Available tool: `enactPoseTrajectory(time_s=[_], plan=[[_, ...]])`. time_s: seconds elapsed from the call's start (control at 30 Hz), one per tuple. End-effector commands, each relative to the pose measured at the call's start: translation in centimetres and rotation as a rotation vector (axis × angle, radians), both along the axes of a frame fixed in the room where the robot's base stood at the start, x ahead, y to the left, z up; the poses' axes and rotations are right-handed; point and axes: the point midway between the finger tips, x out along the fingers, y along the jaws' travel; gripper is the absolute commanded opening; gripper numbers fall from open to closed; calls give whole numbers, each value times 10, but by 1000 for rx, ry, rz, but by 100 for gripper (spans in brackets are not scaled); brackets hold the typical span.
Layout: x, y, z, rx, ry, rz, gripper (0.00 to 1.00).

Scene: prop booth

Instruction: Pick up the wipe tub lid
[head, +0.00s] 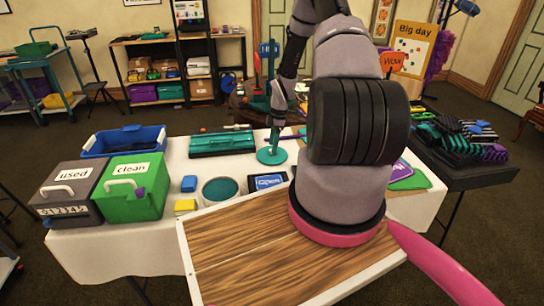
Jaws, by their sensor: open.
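No lid in view can be told for sure as the wipe tub lid. A round tub-like thing (221,190) with a pale rim and a flat teal top stands on the white-covered table (176,236); whether that top is a lid is unclear. My gripper (275,138), small and dark, hangs at the end of my arm over the far side of the table. It is open, and nothing shows held in it. It is just above a round teal base (271,156), behind and right of the round tub. My arm hides part of the table's right side.
A grey "used" box (66,196) and green "clean" box (133,190) stand at left, before a blue bin (125,138). A blue block (189,183), yellow block (185,206), teal case (222,143) and dark tablet-like thing (267,181) lie nearby. A dark side table (472,178) stands right.

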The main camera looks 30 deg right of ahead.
Motion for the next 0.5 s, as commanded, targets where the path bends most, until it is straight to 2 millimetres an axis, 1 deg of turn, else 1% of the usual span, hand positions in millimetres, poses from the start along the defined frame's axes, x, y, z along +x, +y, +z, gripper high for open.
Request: enactPoseTrajectory(time_s=[0.03,0.13,0.23,0.4,0.43,0.47,0.5], plan=[[0,1,-8,1,2,0,66],[1,2,-17,-1,1,1,66],[1,3,-20,0,-1,1,66],[1,3,-20,0,-1,0,66],[1,3,-20,0,-1,0,58],[1,3,-20,0,-1,0,46],[1,3,-20,0,-1,0,31]])
